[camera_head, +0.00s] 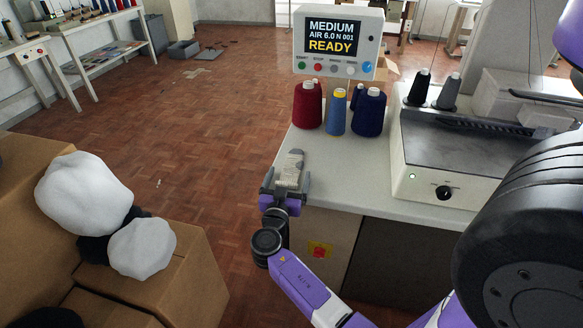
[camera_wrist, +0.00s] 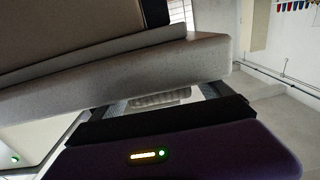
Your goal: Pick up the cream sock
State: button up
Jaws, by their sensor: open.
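The cream sock (camera_head: 292,167) lies at the left edge of the worktop, with a grey patch at its upper end. My gripper (camera_head: 287,182) is open at that edge, with one finger on either side of the sock's near part. I cannot tell whether the fingers touch it. In the wrist view, a pale ribbed piece that looks like the sock (camera_wrist: 160,98) shows between the fingers, beyond my gripper's dark and purple body. The rest of it is hidden there.
The worktop (camera_head: 340,165) carries red, light blue and dark blue thread cones (camera_head: 337,112), a display reading READY (camera_head: 335,38) and a grey machine (camera_head: 470,150). Cardboard boxes (camera_head: 190,270) with white bundles (camera_head: 84,192) stand at the left. The floor between is open.

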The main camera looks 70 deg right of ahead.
jog(key=shift+d, duration=0.3)
jog(key=c, duration=1.4)
notch_tip(320, 180, up, 20)
jog(key=p, duration=0.2)
